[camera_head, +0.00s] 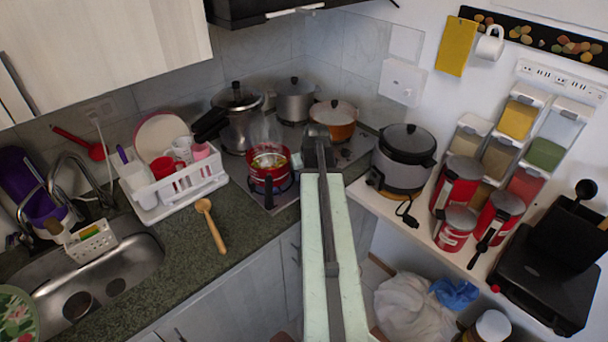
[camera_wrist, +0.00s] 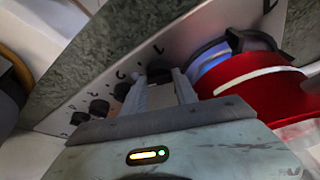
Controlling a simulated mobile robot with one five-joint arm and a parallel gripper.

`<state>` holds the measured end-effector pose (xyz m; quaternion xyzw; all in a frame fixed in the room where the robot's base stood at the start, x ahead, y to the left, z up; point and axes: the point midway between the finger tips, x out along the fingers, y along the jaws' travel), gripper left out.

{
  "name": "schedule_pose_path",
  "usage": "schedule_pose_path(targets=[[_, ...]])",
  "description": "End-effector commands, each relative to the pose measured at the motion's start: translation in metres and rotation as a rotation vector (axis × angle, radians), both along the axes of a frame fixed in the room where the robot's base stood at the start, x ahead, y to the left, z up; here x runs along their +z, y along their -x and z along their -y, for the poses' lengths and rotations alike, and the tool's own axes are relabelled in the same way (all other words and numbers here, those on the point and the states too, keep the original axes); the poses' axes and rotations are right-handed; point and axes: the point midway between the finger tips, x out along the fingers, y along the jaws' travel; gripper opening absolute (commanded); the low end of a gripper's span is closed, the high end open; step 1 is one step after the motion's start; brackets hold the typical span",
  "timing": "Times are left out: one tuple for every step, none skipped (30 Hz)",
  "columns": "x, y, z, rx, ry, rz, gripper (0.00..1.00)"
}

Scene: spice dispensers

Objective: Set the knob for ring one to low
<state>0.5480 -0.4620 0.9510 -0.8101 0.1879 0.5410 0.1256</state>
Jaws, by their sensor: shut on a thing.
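The stove (camera_wrist: 110,75) has a steel front panel with a row of black knobs and printed marks, seen tilted in the wrist view. My gripper (camera_wrist: 160,78) has its two pale fingers around a black knob (camera_wrist: 159,69), the knob nearest the red pot, and is shut on it. Its exact turn angle is hard to read between the fingers. Blue flame (camera_wrist: 212,63) shows at the burner under the red pot (camera_wrist: 250,80). In the head view my gripper (camera_head: 318,150) reaches the stove's front edge and hides the knobs. The red pot (camera_head: 268,170) stands on the front-left burner.
Other black knobs (camera_wrist: 98,109) lie left of the held one. A steel pressure cooker (camera_head: 238,115), a grey pot (camera_head: 295,100) and an orange pot (camera_head: 334,117) stand behind. A rice cooker (camera_head: 402,157) is at the right, a white dish rack (camera_head: 180,185) at the left.

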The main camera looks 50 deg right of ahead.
Motion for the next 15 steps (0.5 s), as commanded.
schedule_pose_path(targets=[[-0.0003, 0.0006, -0.0002, 0.0, -0.001, -0.002, 0.0], [-0.0003, 0.0006, -0.0002, 0.001, -0.001, -0.002, 0.0], [-0.0003, 0.0006, -0.0003, 0.001, -0.001, -0.002, 0.0], [-0.0003, 0.0006, -0.0003, 0.001, -0.001, -0.002, 0.0], [-0.0003, 0.0006, -0.0003, 0.001, -0.001, -0.002, 0.0], [-0.0003, 0.0006, -0.0003, 0.001, -0.001, -0.002, 0.43], [-0.0003, 0.0006, -0.0003, 0.001, -0.001, -0.002, 0.51], [-0.0002, 0.0005, -0.0002, 0.001, -0.001, -0.002, 0.56], [-0.0002, 0.0005, -0.0003, 0.001, -0.001, -0.002, 0.56], [-0.0002, 0.0004, -0.0003, 0.001, -0.001, -0.002, 0.56], [-0.0002, 0.0004, -0.0003, 0.001, -0.001, -0.002, 0.56], [-0.0002, 0.0003, -0.0003, 0.001, 0.0, -0.001, 0.56], [-0.0002, 0.0002, -0.0003, 0.002, 0.0, -0.001, 0.56], [-0.0001, 0.0002, -0.0003, 0.002, 0.0, -0.001, 0.56], [-0.0001, 0.0002, -0.0003, 0.002, 0.0, -0.001, 0.56]])
